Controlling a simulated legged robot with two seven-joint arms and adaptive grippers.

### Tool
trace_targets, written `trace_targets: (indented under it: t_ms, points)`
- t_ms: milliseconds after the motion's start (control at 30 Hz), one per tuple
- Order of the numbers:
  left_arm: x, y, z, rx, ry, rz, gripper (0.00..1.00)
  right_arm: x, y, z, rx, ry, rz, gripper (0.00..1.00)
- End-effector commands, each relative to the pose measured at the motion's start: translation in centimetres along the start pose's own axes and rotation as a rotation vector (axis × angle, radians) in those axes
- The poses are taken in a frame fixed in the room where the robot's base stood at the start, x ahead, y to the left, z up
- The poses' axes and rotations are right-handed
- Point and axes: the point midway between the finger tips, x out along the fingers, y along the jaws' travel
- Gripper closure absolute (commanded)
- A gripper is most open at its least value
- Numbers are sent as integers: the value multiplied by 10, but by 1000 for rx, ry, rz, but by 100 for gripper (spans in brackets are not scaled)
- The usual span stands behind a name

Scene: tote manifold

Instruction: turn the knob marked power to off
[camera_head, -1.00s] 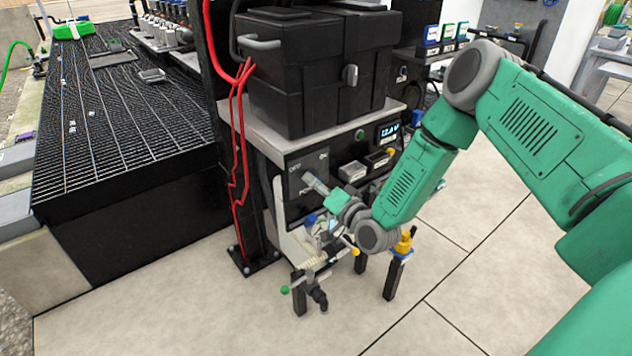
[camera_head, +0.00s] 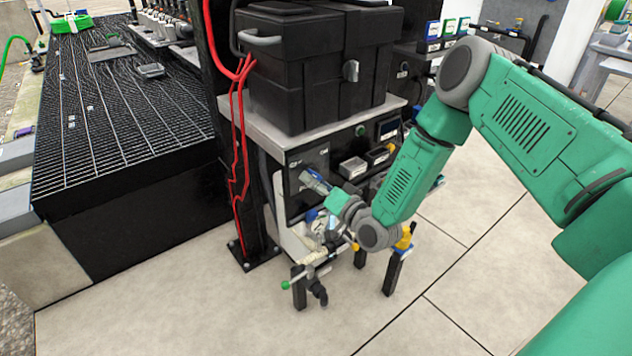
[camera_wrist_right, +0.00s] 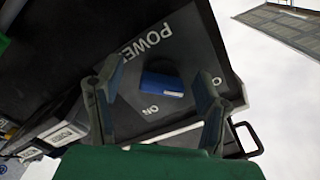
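The power knob (camera_wrist_right: 162,83) is blue and sits on a dark panel (camera_wrist_right: 190,40) with the white words POWER and ON. The word OFF is not readable now. My right gripper (camera_wrist_right: 157,78) is open, with one finger on each side of the knob and a gap showing on both sides. In the head view my right gripper (camera_head: 318,184) is at the panel front below the black box, and it hides much of the knob. The small display (camera_head: 388,128) on the unit is dark. My left gripper is not in view.
A black box (camera_head: 310,75) sits on top of the unit. Red cables (camera_head: 238,150) run down a black post to its left. Small valves (camera_head: 318,275) on stands are below the gripper.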

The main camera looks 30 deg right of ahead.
Motion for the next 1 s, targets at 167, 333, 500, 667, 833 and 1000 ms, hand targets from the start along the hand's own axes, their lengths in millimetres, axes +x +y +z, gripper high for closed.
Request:
trace_targets:
  t_ms: [167,333,500,667,833,1000]
  points:
    - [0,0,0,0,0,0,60,1,-2,-3,1,7,-4,40]
    - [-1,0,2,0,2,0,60,-8,-1,-4,1,8,-4,40]
    - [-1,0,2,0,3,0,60,-39,0,-3,3,6,-1,40]
    - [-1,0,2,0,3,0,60,-74,1,-2,4,4,1,40]
    - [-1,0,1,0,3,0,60,-102,1,-1,2,4,0,40]
    - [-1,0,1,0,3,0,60,-116,1,-1,2,4,-2,40]
